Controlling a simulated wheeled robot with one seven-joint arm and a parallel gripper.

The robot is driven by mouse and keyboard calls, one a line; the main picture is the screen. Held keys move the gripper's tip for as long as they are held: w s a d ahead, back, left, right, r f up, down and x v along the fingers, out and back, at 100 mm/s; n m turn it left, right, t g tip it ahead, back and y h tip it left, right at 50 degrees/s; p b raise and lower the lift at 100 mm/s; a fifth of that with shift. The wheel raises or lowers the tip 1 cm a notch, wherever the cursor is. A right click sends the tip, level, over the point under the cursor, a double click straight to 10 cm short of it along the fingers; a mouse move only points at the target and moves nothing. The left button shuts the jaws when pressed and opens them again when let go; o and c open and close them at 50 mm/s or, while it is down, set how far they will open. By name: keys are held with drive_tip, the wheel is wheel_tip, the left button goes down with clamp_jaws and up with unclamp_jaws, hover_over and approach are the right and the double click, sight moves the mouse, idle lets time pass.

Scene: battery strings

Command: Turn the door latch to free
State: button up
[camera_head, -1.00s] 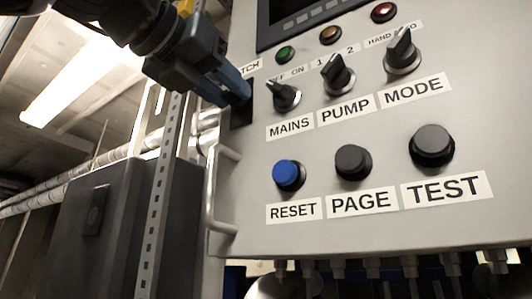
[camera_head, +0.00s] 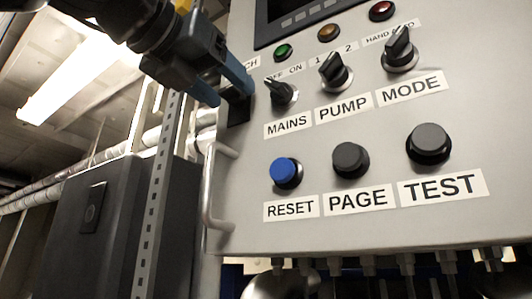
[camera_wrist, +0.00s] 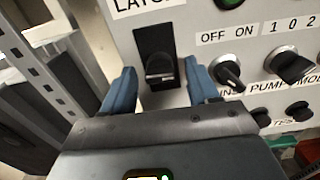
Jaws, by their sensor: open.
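The door latch (camera_wrist: 160,68) is a dark handle on a black upright plate, below a partly cut-off label, at the upper middle of the wrist view. In the head view only part of its black plate (camera_head: 238,112) shows at the panel's left edge; the handle is hidden behind my fingers. My gripper (camera_wrist: 161,76) is open, with one blue finger on each side of the latch and visible gaps between. In the head view my gripper (camera_head: 232,95) reaches the panel from the upper left.
Right of the latch are the MAINS knob (camera_head: 282,93), PUMP knob (camera_head: 335,74) and MODE knob (camera_head: 400,50). The RESET button (camera_head: 284,172) sits below. A metal door handle (camera_head: 212,190) stands out below the latch. A perforated post (camera_head: 158,200) stands to the left.

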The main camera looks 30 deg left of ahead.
drive_tip(key=shift+s, duration=0.15)
drive_tip(key=s+b, duration=0.1)
drive_tip(key=s, duration=0.6)
drive_tip(key=shift+s+a, duration=0.25)
drive_tip(key=shift+a, duration=0.05)
drive_tip(key=shift+b, duration=0.3)
